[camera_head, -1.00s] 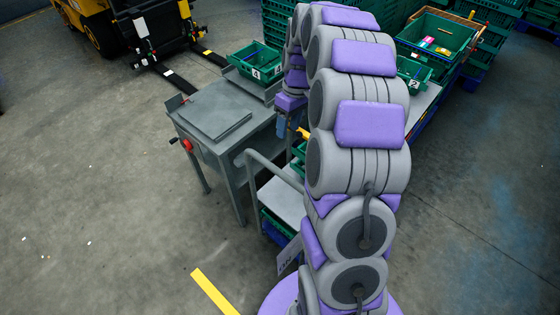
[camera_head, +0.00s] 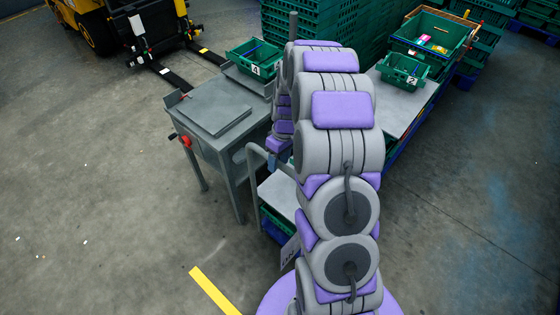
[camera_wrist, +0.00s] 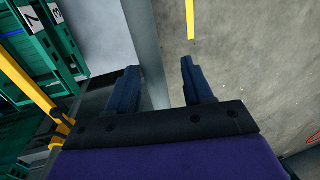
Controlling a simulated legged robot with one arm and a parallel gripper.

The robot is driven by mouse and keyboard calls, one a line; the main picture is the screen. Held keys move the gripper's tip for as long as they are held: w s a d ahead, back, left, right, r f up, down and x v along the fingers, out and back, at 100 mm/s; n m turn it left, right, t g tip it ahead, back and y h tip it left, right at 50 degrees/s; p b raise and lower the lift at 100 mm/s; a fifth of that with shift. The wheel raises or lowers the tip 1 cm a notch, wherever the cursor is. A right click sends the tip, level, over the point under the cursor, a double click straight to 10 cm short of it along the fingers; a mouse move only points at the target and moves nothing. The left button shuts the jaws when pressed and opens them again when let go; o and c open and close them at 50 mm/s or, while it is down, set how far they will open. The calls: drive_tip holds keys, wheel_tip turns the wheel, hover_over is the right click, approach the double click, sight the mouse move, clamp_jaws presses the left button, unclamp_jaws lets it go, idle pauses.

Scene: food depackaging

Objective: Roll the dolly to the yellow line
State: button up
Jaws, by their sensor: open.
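The dolly (camera_head: 280,196) is a low grey-topped cart with a tubular push handle (camera_head: 251,172) at its left end. Part of it is hidden behind my arm. The yellow line (camera_head: 213,290) lies on the floor in front of the dolly, apart from it; a yellow strip (camera_wrist: 190,18) also shows at the top of the wrist view. In the wrist view my gripper (camera_wrist: 160,85) is open, with a grey bar (camera_wrist: 148,45), seemingly the handle, running between its two fingers. I cannot tell whether they touch it. In the head view my gripper is mostly hidden near the handle.
A grey metal table (camera_head: 215,115) with a red-knobbed crank stands left of the dolly. Stacked green crates (camera_head: 325,25) and a yellow vehicle (camera_head: 92,22) stand behind. The left foreground floor is mostly clear.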

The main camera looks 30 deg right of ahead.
drive_tip(key=shift+a+f, duration=0.2)
drive_tip(key=shift+f, duration=0.05)
drive_tip(key=shift+d, duration=0.7)
drive_tip(key=shift+d+f, duration=0.1)
drive_tip(key=shift+d, duration=0.3)
drive_tip(key=shift+c, duration=1.3)
drive_tip(key=shift+a, duration=0.65)
drive_tip(key=c, duration=0.5)
clamp_jaws()
